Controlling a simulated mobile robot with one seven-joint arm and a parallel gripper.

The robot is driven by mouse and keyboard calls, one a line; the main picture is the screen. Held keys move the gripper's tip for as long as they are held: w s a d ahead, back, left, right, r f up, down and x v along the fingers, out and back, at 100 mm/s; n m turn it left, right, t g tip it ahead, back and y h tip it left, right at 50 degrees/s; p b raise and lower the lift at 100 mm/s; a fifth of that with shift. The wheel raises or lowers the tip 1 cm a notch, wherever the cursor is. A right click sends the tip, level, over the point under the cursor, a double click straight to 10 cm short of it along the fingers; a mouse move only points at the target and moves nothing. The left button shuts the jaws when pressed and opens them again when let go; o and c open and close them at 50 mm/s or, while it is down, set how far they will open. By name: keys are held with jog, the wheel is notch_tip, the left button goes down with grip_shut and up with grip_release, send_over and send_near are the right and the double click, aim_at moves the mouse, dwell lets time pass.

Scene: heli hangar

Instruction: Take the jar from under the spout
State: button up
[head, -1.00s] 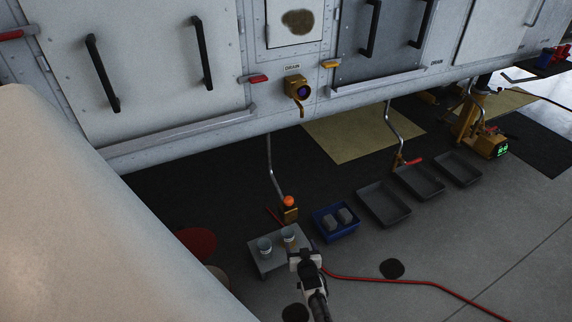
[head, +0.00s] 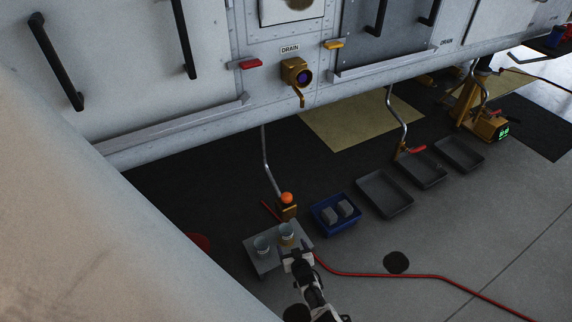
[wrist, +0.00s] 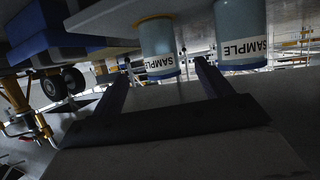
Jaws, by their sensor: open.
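Two clear jars stand side by side on a low grey stand (head: 262,262), the left jar (head: 262,246) and the right jar (head: 287,231). A brass drain valve with a downturned spout (head: 300,92) sticks out of the white panel high above them. My gripper (head: 297,254) is at the stand's near right edge, close to the right jar. The wrist view looks upside down. There my open gripper (wrist: 162,72) has one jar labelled SAMPLE (wrist: 157,48) between its finger lines, seemingly beyond the tips. The other SAMPLE jar (wrist: 240,35) is to the right. I cannot tell which is under the spout.
A blue bin (head: 336,222) with grey blocks stands right of the stand. An orange-knobbed fixture (head: 287,203) on a bent pipe is just behind it. Dark trays (head: 384,200) lie farther right.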

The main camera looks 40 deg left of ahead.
aim_at(285, 230)
jog(key=shift+b+x, duration=1.7)
jog(key=shift+x, duration=0.6)
jog(key=a+f+b, duration=0.1)
jog(key=b, duration=0.1)
jog(key=w+a+f+b, duration=0.1)
jog(key=b, duration=0.1)
jog(key=shift+w+a+f, duration=0.15)
jog(key=shift+w+a, duration=0.1)
jog(key=shift+w, duration=0.05)
jog(key=shift+w+a+b, duration=0.5)
jog(key=shift+a+b, duration=0.15)
jog(key=c, duration=1.1)
jog(key=shift+r, duration=0.2)
